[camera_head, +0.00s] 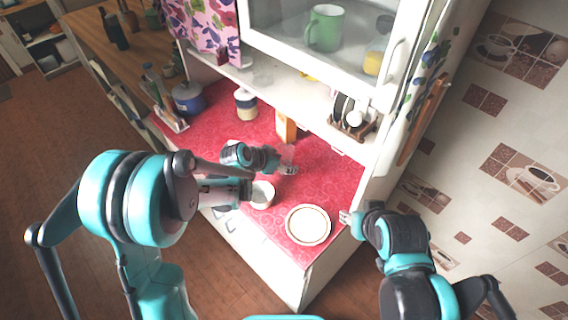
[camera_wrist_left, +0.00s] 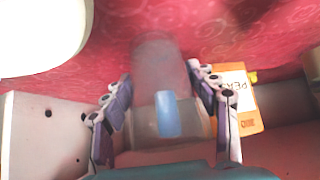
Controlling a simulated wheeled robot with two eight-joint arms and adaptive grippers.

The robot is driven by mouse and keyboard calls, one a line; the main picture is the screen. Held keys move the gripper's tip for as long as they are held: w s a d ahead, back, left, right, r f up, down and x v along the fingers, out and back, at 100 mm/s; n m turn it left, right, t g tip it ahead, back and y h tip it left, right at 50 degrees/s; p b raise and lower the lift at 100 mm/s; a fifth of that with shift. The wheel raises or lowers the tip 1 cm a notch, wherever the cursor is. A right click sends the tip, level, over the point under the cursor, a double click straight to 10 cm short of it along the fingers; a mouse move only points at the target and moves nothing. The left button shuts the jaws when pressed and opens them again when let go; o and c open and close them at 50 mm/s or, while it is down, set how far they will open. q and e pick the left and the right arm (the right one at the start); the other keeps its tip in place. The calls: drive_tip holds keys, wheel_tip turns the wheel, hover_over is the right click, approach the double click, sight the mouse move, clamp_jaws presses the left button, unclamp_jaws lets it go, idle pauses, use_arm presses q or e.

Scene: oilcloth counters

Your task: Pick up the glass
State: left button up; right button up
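The glass (camera_wrist_left: 158,62) is clear and faint. In the left wrist view it stands between the two fingers of my left gripper (camera_wrist_left: 160,88), one finger on each side. I cannot tell whether either finger touches it. In the head view, the glass (camera_head: 287,153) is hard to make out on the red counter, just at my left gripper (camera_head: 287,170). The left fingers are spread apart. My right gripper (camera_head: 346,216) is by the counter's right edge, away from the glass, and its fingers are too small to read.
An orange box (camera_head: 286,127) stands behind the glass and shows beside the right finger in the wrist view (camera_wrist_left: 236,97). A white bowl (camera_head: 261,195) and a plate (camera_head: 308,225) are nearer the front. A dish rack (camera_head: 351,118), a canister (camera_head: 246,104) and a blue pot (camera_head: 187,98) stand farther back.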

use_arm(q)
drive_tip(key=c, duration=0.7)
drive_tip(key=shift+o, duration=0.2)
